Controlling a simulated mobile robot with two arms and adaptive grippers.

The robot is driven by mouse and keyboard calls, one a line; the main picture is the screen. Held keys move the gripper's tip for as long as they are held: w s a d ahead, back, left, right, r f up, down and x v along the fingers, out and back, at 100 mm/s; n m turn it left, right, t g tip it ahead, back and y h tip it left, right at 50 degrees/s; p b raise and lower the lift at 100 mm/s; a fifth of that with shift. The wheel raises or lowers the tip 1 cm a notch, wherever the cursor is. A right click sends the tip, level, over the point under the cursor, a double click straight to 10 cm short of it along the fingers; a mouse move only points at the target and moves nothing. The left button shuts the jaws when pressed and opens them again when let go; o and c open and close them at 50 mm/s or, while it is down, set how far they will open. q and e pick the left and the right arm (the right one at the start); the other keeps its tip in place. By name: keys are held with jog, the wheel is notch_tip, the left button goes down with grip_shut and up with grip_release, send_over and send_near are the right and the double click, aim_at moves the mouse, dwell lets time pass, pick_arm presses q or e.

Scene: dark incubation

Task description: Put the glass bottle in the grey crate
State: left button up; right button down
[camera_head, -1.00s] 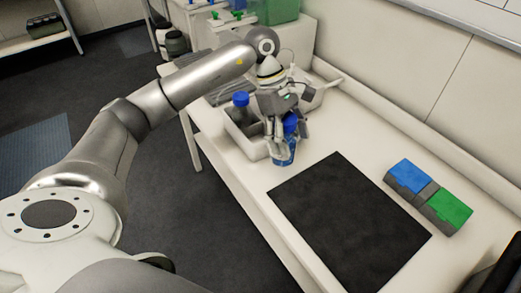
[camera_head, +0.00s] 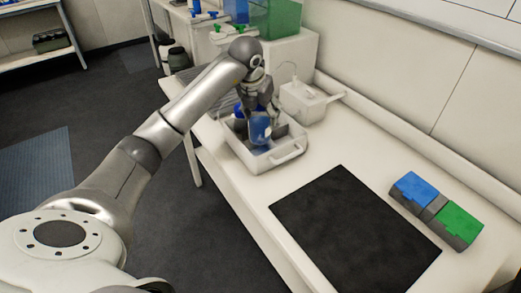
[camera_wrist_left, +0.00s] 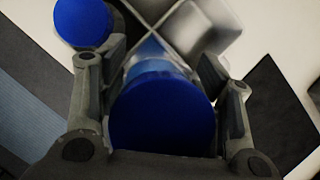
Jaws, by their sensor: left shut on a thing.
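The glass bottle (camera_head: 260,131) with blue contents is upright in my left gripper (camera_head: 260,112), above or partly inside the grey crate (camera_head: 288,157). I cannot tell whether its base touches the crate floor. In the left wrist view, its round blue cap (camera_wrist_left: 162,116) sits between the two fingers (camera_wrist_left: 160,92), which are shut on it. The crate is pale, with a handle on its near right side. A second blue cap (camera_wrist_left: 83,22) shows at the top left of the left wrist view, beside the held bottle. My right gripper is not in view.
A black mat (camera_head: 355,225) lies on the white bench, with a blue box (camera_head: 415,188) and a green box (camera_head: 455,222) to its right. A small white tub (camera_head: 305,102) stands behind the crate. A green container (camera_head: 274,18) is at the back.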

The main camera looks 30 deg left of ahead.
aim_at(256, 117)
pick_arm(q)
notch_tip(256, 117, down, 5)
jog(key=shift+r+p, duration=0.1)
jog(key=shift+p, duration=0.25)
notch_tip(256, 117, down, 3)
jog(key=shift+r+p, duration=0.1)
jog(key=shift+p, duration=0.2)
jog(key=shift+f, duration=0.5)
jog(key=o, duration=1)
jog(key=shift+f, duration=0.1)
jog(key=b+v, duration=0.1)
jog(key=v, duration=1.1)
